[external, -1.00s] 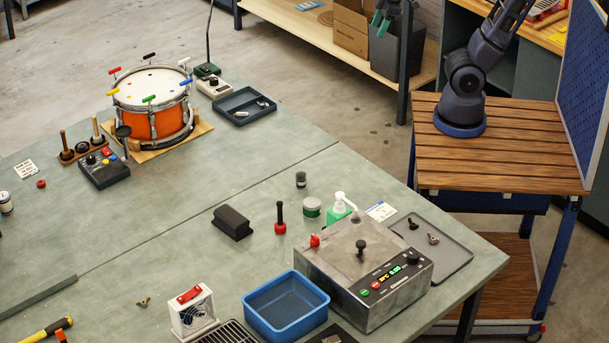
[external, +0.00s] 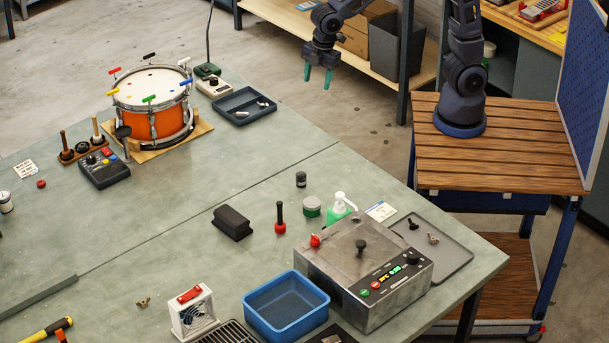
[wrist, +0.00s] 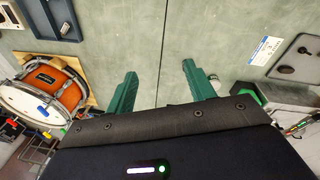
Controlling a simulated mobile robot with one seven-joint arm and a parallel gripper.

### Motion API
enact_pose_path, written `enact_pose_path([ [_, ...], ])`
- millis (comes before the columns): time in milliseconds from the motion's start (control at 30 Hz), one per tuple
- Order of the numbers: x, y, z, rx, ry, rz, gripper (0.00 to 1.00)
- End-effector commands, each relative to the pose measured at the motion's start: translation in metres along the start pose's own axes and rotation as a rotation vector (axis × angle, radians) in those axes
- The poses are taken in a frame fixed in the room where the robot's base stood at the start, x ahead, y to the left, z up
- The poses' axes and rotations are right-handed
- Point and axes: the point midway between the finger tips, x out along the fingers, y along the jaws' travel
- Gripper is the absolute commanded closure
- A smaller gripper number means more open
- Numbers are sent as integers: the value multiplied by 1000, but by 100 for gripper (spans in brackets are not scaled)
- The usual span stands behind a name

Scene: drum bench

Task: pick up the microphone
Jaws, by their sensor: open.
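No thing in view is clearly the microphone. A small dark round head on a thin stem (external: 123,132) stands at the near left of the orange drum (external: 168,122), and a short dark cylinder (external: 301,179) stands on the middle of the bench. I cannot tell whether either is the microphone. My gripper (external: 317,76) hangs high near the bench's far edge, right of the drum, with its green fingers pointing down. In the wrist view my gripper (wrist: 158,72) is open and empty, with bare bench showing beyond the fingers.
A dark tray (external: 244,106) lies right of the drum. A black block (external: 233,222), a red-based black handle (external: 280,217), a green pump bottle (external: 339,207), a steel box (external: 342,285) and a blue bin (external: 287,306) crowd the near right. The bench between drum and block is clear.

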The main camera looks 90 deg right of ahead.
Motion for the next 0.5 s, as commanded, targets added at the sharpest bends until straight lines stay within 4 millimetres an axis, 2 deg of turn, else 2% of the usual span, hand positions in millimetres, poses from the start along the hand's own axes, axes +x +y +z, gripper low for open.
enact_pose_path([
  [33,13,-2,-14,-41,-8,-12,46],
  [300,77,-20,-85,-266,-32,-64,46],
  [500,124,-40,-128,-411,-45,-100,46],
])
